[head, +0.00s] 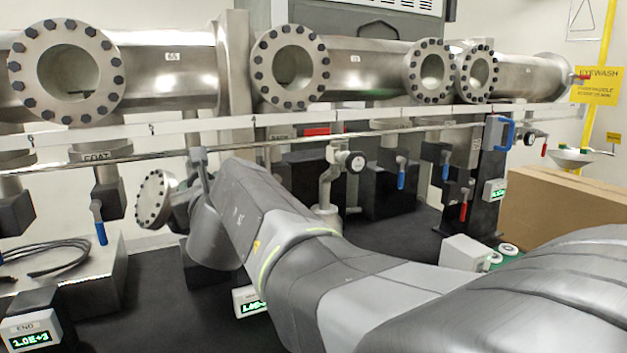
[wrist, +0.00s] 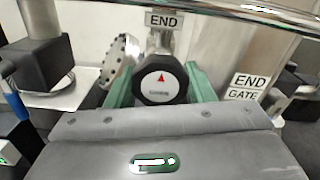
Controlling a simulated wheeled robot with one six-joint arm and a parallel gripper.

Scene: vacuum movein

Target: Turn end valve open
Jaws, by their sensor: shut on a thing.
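The end valve (wrist: 161,86) has a dark, many-sided knob with a red arrow on its light face, and the arrow points up in the picture. It sits under a plate marked END (wrist: 164,19) in the wrist view. My gripper (wrist: 160,78) has green fingers, one on each side of the knob, and is shut on it. The fingertips are partly hidden behind the knob. In the head view my arm reaches toward the left middle and hides the gripper and the knob.
An END GATE label (wrist: 245,87) is right of the knob. A round bolted flange (wrist: 120,62) is close on the left. A rail (head: 200,149) runs above. An END display (head: 31,336) reads 1.0E+3. A cardboard box (head: 560,205) stands at the right.

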